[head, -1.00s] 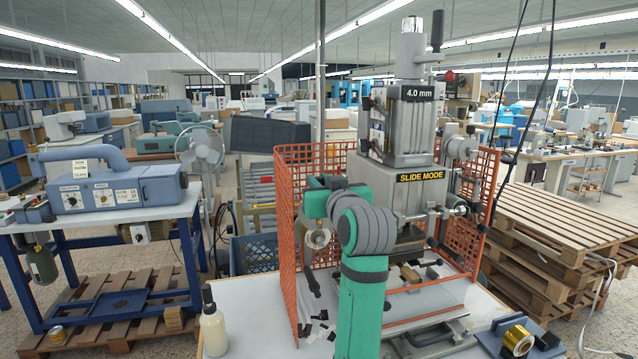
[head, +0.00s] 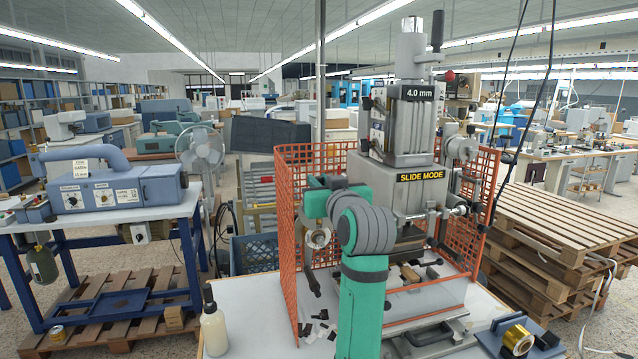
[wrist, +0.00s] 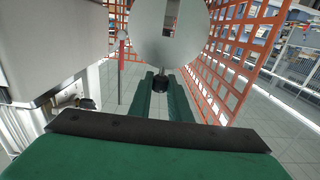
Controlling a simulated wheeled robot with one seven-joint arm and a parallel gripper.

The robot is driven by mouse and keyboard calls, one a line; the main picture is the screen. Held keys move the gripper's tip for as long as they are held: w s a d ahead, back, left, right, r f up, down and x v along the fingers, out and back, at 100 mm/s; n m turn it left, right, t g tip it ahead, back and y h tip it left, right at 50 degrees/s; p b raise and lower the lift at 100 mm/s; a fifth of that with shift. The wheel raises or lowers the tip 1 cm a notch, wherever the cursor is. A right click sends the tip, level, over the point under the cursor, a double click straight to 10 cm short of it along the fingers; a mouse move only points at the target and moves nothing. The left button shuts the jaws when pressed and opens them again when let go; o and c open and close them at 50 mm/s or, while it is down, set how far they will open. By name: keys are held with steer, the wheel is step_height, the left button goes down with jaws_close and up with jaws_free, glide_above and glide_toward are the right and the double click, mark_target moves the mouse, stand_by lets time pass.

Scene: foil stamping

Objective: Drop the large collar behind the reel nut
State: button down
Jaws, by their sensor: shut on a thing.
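In the wrist view, my gripper (wrist: 160,92) is shut on a small black grip (wrist: 160,83) with a short pin above it. The pin leads up to a large flat grey disc with a dark slot, which I take to be the large collar (wrist: 168,45); its top is cut off by the frame edge. A horizontal shaft with knobs and a round end (head: 461,210) sticks out at the press's right side. I cannot tell which part is the reel nut.
Orange mesh guards (head: 290,235) stand around the press (head: 405,130); mesh (wrist: 228,50) is close on the right in the wrist view. Small dark pieces lie on the press table (head: 250,300). A white bottle (head: 213,325) and a gold foil roll (head: 518,339) stand near its front.

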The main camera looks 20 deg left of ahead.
steer(key=shift+f, duration=3.6)
steer(key=c, duration=1.6)
jaws_free()
steer(key=shift+o, duration=0.2)
steer(key=shift+d, duration=0.1)
steer(key=v, duration=1)
steer(key=shift+s+d, duration=0.25)
